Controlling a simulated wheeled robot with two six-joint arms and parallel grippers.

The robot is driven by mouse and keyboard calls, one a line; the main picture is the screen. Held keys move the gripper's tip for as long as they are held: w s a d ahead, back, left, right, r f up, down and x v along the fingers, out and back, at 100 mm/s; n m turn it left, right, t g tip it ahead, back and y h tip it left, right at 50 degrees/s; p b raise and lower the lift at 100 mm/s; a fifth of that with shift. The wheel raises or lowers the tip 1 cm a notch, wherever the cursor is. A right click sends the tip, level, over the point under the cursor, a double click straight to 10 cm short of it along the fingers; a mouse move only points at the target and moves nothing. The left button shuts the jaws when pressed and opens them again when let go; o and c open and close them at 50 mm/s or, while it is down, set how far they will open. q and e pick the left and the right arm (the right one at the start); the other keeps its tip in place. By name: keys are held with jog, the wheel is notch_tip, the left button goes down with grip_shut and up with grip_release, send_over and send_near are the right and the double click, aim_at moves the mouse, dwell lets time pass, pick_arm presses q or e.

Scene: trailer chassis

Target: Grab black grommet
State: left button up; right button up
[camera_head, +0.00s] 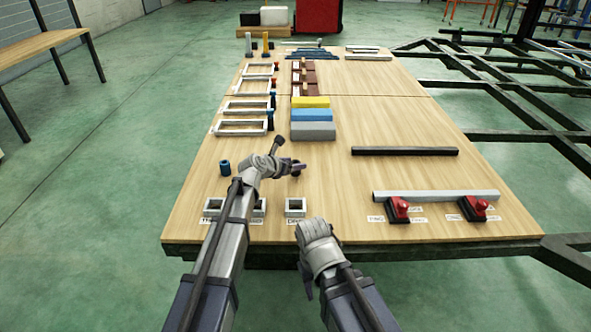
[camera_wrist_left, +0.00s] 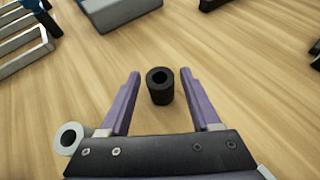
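The black grommet (camera_wrist_left: 160,86) is a short upright black cylinder with a round hole in its top, standing on the wooden table. In the left wrist view it sits between the two purple fingers of my left gripper (camera_wrist_left: 160,74), with a gap on both sides. The gripper is open and touches nothing that I can see. In the head view my left gripper (camera_head: 297,166) is low over the table's near middle and largely hides the grommet. My right gripper (camera_head: 318,242) is at the table's near edge, away from the grommet; its fingers are not clear.
A blue cylinder (camera_head: 225,168) stands to the left. Grey, blue and yellow blocks (camera_head: 313,131) lie beyond. A black bar (camera_head: 404,151) and a silver bar (camera_head: 436,196) lie right, with red-topped tools (camera_head: 397,211) in front. Square frames (camera_head: 295,207) lie near the front edge.

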pick_arm(q)
grip_shut()
dwell(0.5)
notch_tip(320, 180, up, 10)
jog(key=p, duration=1)
